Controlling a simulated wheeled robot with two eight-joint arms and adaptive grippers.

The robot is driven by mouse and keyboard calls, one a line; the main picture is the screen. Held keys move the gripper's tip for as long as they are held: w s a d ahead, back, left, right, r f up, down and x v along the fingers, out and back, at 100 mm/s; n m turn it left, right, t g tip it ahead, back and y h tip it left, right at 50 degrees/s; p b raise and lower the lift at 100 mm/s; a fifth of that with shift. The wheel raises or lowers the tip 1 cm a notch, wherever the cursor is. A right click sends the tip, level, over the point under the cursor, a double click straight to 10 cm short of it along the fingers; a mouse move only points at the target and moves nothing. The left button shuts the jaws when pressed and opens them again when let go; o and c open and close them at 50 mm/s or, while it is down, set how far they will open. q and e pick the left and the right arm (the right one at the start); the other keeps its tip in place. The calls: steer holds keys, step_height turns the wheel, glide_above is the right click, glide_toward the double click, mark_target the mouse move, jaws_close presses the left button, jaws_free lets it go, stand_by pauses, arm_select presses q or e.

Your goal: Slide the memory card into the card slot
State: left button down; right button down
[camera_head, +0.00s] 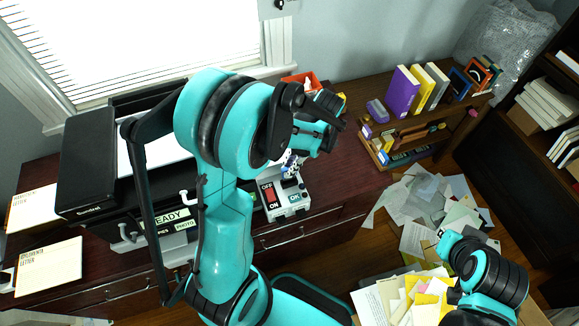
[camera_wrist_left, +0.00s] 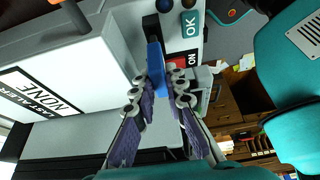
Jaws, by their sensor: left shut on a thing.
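The memory card is a blue, flat piece (camera_wrist_left: 156,70) in the left wrist view, held upright in the picture between my fingertips. My left gripper (camera_wrist_left: 157,88) is shut on it; the gripper also shows in the head view (camera_head: 291,162), just above the control box. The grey control box (camera_head: 272,211) has a red OFF/ON switch and an OK button. A dark opening, apparently the card slot (camera_wrist_left: 150,21), is at the card's far end. I cannot tell whether the card has entered it. My right arm is at the lower right; its gripper's jaws are unclear (camera_head: 441,233).
A black printer (camera_head: 88,165) with READY and PHOTO labels stands left of the control box. Letters (camera_head: 48,264) lie at the left. A book rack (camera_head: 375,150) is at the right of the desk. Papers (camera_head: 430,195) litter the floor. The desk right of the box is mostly clear.

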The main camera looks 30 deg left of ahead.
arm_select(q)
steer(key=shift+f+b, duration=1.4)
steer(key=shift+f, duration=0.2)
steer(key=c, duration=1.5)
jaws_free()
steer(key=shift+r, duration=0.1)
steer(key=v, duration=1.2)
steer(key=s+d+m+t+h+b, duration=0.1)
steer(key=s+m+t, duration=0.2)
steer(key=m, duration=0.6)
steer(key=s+d+f+m+t+h+b, duration=0.1)
steer(key=m+t, duration=0.3)
steer(key=m, duration=0.5)
steer(key=s+d+f+m+t+h+b, duration=0.1)
steer(key=s+d+m+t+b, duration=0.1)
steer(key=m, duration=0.8)
steer(key=shift+s+f+t, duration=0.15)
steer(key=shift+s+t, duration=0.3)
steer(key=shift+s, duration=0.25)
steer(key=shift+s+f+t, duration=0.1)
steer(key=shift+s+t, duration=0.35)
steer(key=shift+s, duration=0.25)
